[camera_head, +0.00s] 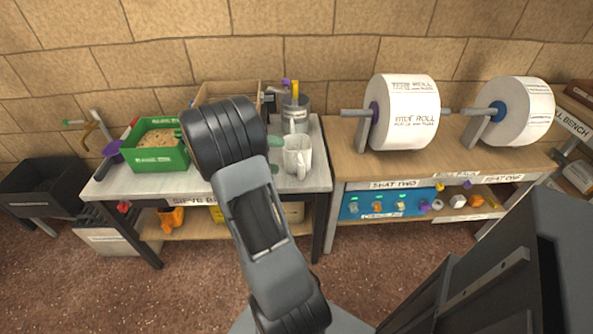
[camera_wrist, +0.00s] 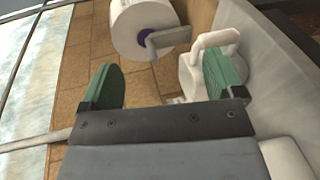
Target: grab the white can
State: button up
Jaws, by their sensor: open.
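The white can (camera_head: 299,158) looks like a mug with a handle on its right side. It stands upright near the right end of the light-topped bench. In the wrist view, a white shape with a handle (camera_wrist: 191,78), apparently the can, is partly hidden behind the right finger. My gripper (camera_wrist: 161,82) is open, with two green fingertips spread apart and nothing held between them. In the head view, its green fingertips show just left of the can; my arm hides most of the gripper. I cannot tell whether a fingertip touches the can.
A green box (camera_head: 160,158) of grainy material sits on the bench's left. A grey container (camera_head: 296,112) with tools stands behind the can. A large paper roll (camera_head: 410,112) hangs over the wooden bench (camera_head: 440,160) to the right, beside another roll (camera_head: 528,110).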

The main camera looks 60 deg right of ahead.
jog(key=d+f+b, duration=0.1)
jog(key=f, duration=0.3)
jog(key=d+f+g+h+b, duration=0.1)
jog(key=f, duration=0.3)
jog(key=d+f+m+g+b, duration=0.1)
jog(key=d+f, duration=0.1)
jog(key=f, duration=0.1)
jog(key=shift+f+h+b, duration=0.3)
jog(key=shift+f+b, duration=0.1)
jog(key=shift+x, duration=0.9)
jog(key=shift+b+x, duration=0.35)
jog(key=shift+x, duration=2.5)
jog(key=shift+r, duration=0.15)
jog(key=shift+w, duration=0.1)
jog(key=c, duration=0.8)
jog(key=shift+r, duration=0.15)
